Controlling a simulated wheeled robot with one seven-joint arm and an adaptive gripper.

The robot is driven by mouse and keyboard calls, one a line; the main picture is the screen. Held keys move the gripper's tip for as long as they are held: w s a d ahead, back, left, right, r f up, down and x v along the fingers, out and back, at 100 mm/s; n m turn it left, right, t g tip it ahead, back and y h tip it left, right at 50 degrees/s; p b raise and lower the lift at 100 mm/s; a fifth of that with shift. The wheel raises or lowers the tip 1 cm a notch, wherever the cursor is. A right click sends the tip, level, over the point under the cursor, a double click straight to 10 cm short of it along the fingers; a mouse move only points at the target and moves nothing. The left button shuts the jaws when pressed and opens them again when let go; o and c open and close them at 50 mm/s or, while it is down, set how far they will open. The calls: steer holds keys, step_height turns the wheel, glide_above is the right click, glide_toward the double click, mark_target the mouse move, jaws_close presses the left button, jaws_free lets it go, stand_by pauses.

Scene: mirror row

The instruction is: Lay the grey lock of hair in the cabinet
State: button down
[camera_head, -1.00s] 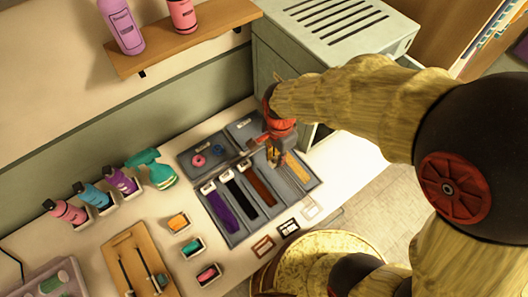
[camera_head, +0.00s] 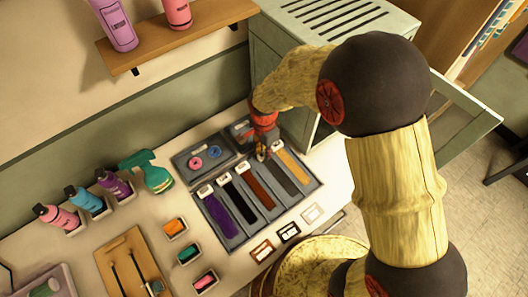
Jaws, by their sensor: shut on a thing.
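The grey lock of hair (camera_head: 281,179) lies in a compartment of the sectioned grey tray (camera_head: 274,215), between the auburn lock (camera_head: 257,187) and the blond lock (camera_head: 292,163). My gripper (camera_head: 262,155) points down at the grey lock's far end and is shut on it there. The fingers hide that end. The rest of the lock appears to lie along its compartment. The grey-green cabinet (camera_head: 272,64) with a slotted top stands behind the tray, and its door (camera_head: 470,112) stands open to the right. My arm hides most of the cabinet's opening.
Purple (camera_head: 218,215) and black (camera_head: 238,198) locks share the tray. A green spray bottle (camera_head: 148,172) and several bottles stand to the left. Small colored dishes (camera_head: 189,250) and a wooden board (camera_head: 135,265) lie in front. A shelf (camera_head: 180,38) hangs above.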

steer(key=c, duration=1.7)
jaws_free()
steer(key=shift+f, duration=0.1)
step_height(320, 180, up, 12)
steer(key=p, duration=0.2)
steer(key=shift+r+p, duration=0.2)
steer(key=shift+p, duration=0.1)
steer(key=s+d+r+n+t, duration=0.25)
steer(key=s+d+r, duration=0.25)
steer(key=d+r, duration=0.3)
steer(key=s+d+r+n+t, duration=0.1)
steer(key=s+d+r+n, duration=0.3)
steer(key=d+r, duration=0.45)
steer(key=s+d+r+n, duration=0.1)
steer(key=s, duration=0.1)
steer(key=s+d+r+n+t, duration=0.1)
steer(key=s+r, duration=0.1)
steer(key=s, duration=0.1)
steer(key=s+d+r+n+t, duration=0.1)
steer(key=s+n, duration=0.1)
steer(key=s, duration=0.1)
steer(key=shift+r, duration=0.2)
